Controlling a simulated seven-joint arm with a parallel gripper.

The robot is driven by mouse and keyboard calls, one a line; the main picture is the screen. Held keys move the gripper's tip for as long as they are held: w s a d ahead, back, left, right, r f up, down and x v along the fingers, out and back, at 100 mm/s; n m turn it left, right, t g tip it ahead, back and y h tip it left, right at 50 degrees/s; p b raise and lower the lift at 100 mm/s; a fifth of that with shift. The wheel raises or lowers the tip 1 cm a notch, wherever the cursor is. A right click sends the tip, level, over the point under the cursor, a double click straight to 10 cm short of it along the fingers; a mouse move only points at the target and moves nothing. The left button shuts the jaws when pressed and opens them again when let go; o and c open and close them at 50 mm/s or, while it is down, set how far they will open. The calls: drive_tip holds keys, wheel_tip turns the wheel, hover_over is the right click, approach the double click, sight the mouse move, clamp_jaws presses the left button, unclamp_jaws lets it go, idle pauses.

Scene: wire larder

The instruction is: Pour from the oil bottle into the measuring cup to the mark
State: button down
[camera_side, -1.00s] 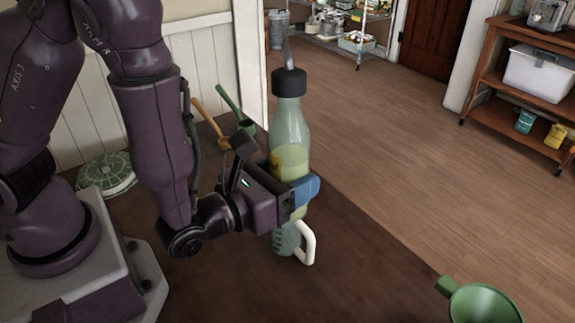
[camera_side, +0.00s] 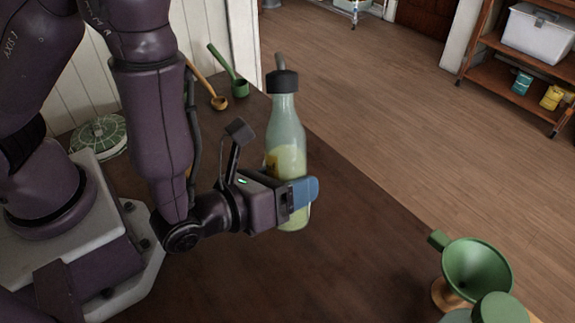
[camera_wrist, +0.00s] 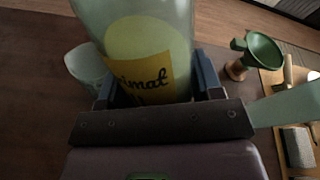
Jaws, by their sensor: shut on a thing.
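The oil bottle (camera_side: 286,135) is clear greenish glass with yellow-green oil, a dark cap and a metal spout. It stands near upright in the side view, and its yellow label (camera_wrist: 140,67) faces the wrist camera. My gripper (camera_side: 302,192) is shut around its lower part with blue fingers. Whether its base touches the table is unclear. A pale green cup (camera_wrist: 83,66), probably the measuring cup, stands left of the bottle in the wrist view, partly hidden by it. I cannot make out the cup in the side view, nor its mark or contents.
A green funnel (camera_side: 478,265) sits in a wooden stand at the right, beside a green-lidded container (camera_side: 499,308). A green ladle (camera_side: 236,84) and a wooden spoon (camera_side: 217,101) lie at the back. The table (camera_side: 365,235) between bottle and funnel is clear.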

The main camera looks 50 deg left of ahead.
sight(294, 219)
drive_tip(key=shift+f, duration=0.1)
drive_tip(key=shift+s+d+f+n+g+h, duration=0.25)
drive_tip(key=shift+s+d+n+g, duration=0.1)
drive_tip(key=shift+d+n, duration=0.2)
drive_tip(key=shift+s+d+f+n+g+h, duration=0.1)
drive_tip(key=shift+s+d+n+g+h, duration=0.25)
drive_tip(key=shift+d, duration=0.45)
drive_tip(key=shift+s+d+n, duration=0.4)
drive_tip(key=shift+s+d, duration=0.1)
drive_tip(key=shift+d, duration=0.25)
drive_tip(key=shift+d+g, duration=0.1)
drive_tip(key=shift+g, duration=0.2)
idle(0.3)
drive_tip(key=shift+s+d+h, duration=0.15)
drive_tip(key=shift+h, duration=0.15)
drive_tip(key=shift+s+d+n+g, duration=0.1)
drive_tip(key=shift+d+n+g, duration=0.1)
drive_tip(key=shift+n+g, duration=0.1)
idle(1.6)
drive_tip(key=shift+s+d, duration=0.1)
drive_tip(key=shift+d, duration=0.05)
drive_tip(key=shift+s+d+r+n+g+h, duration=0.15)
drive_tip(key=shift+d+n+g+h, duration=0.15)
drive_tip(key=shift+n+h, duration=0.2)
idle(2.3)
